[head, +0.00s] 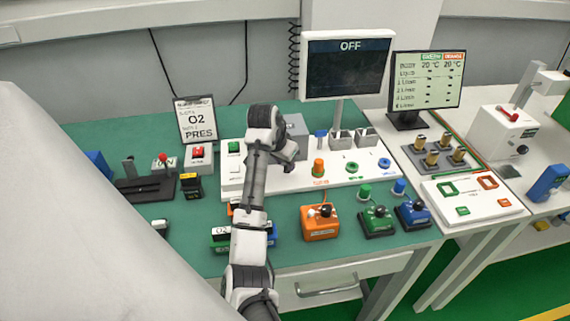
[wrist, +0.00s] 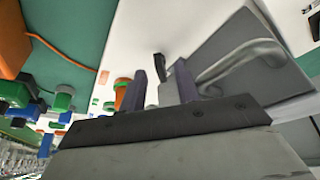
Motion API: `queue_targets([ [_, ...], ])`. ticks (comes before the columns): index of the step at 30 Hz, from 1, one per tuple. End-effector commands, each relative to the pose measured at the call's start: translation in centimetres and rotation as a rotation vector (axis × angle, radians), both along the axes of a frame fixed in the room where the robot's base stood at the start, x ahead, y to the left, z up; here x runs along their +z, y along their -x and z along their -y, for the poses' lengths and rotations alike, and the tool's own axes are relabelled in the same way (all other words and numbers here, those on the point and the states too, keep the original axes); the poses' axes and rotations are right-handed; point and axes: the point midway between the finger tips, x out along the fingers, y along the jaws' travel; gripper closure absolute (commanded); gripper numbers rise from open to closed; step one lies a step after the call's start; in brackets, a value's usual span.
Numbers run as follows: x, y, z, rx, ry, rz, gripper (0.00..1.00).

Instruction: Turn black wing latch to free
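In the wrist view a small black piece, which looks like the wing latch (wrist: 159,66), stands upright at the near edge of a grey box (wrist: 262,80). My gripper (wrist: 158,80) is open, with its two fingers apart on either side of the latch in the picture. I cannot tell whether either finger touches it. In the head view my gripper (head: 287,152) is beside the grey box (head: 297,127) on the white panel. The latch is not discernible there, with my arm in front of the box.
A curved grey handle (wrist: 240,57) is close to the right finger in the wrist view. An orange knob (head: 318,168) and grey bins stand right of the box. An OFF monitor (head: 346,72) rises behind. Orange, green and blue units (head: 412,214) sit at the front right.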

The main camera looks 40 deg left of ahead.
Motion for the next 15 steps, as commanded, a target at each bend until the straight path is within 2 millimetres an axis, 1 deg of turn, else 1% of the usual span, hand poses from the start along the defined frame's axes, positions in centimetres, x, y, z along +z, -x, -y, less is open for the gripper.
queue_targets([
  [5,3.2,1.3,0.1,-0.001,-0.005,0.005,0.68],
  [11,8.2,3.3,0.0,0.002,-0.008,0.001,0.68],
  [15,10.0,4.1,0.2,0.0,-0.006,0.001,0.68],
])
